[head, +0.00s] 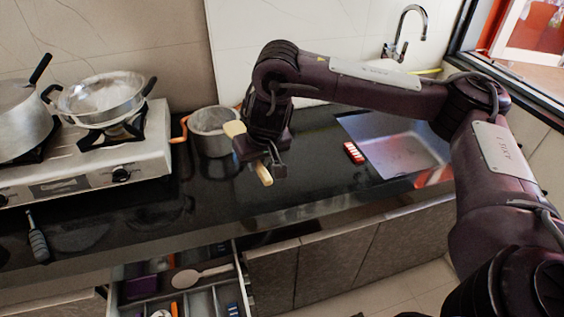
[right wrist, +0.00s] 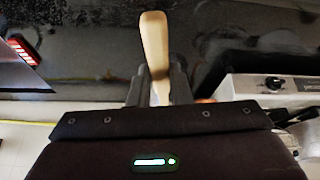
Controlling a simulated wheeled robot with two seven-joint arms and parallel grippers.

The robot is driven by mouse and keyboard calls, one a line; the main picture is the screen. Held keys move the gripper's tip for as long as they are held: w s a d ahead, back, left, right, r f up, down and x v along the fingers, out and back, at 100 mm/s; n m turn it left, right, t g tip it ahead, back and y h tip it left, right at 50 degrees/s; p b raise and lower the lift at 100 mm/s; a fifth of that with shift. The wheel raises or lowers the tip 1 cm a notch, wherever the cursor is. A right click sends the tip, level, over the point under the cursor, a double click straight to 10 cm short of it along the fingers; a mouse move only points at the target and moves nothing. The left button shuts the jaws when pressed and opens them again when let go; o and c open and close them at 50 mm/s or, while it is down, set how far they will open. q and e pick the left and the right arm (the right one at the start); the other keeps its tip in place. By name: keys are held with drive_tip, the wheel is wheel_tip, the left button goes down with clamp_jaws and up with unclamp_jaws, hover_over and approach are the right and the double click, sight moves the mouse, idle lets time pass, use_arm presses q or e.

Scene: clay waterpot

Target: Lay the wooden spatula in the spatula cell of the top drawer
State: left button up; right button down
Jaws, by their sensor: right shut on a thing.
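The wooden spatula (head: 234,129) is pale and held in my right gripper (head: 266,162) above the dark counter. One end shows left of the gripper and the other end below it. In the right wrist view the spatula (right wrist: 154,42) sticks out between the two fingers of the right gripper (right wrist: 157,84), which are shut on it. The open top drawer (head: 241,268) is at the bottom of the head view, below and left of the gripper. It is cut off by the frame, and I cannot tell which cell is the spatula cell. My left gripper is out of view.
A light spoon-like utensil (head: 202,273) lies in the drawer, with purple, orange and blue items. A grey pot (head: 212,131) stands just left of my right gripper. A stove (head: 88,160) with pans is at left. A red item (head: 353,152) lies beside the sink (head: 403,153).

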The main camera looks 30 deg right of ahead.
drive_tip(key=w+d+m, duration=0.1)
drive_tip(key=w+d, duration=0.3)
drive_tip(key=d, duration=0.4)
drive_tip(key=w+d+m+h, duration=0.1)
drive_tip(key=w+d, duration=0.4)
drive_tip(key=d, duration=0.3)
drive_tip(key=shift+f+m, duration=0.3)
drive_tip(key=shift+f, duration=0.15)
drive_tip(key=shift+a, duration=0.1)
wheel_tip(320, 180, down, 15)
drive_tip(key=b, duration=0.3)
drive_tip(key=shift+f, duration=0.35)
wheel_tip(320, 180, down, 4)
drive_tip(key=shift+r+p, duration=0.15)
drive_tip(key=shift+p, duration=0.5)
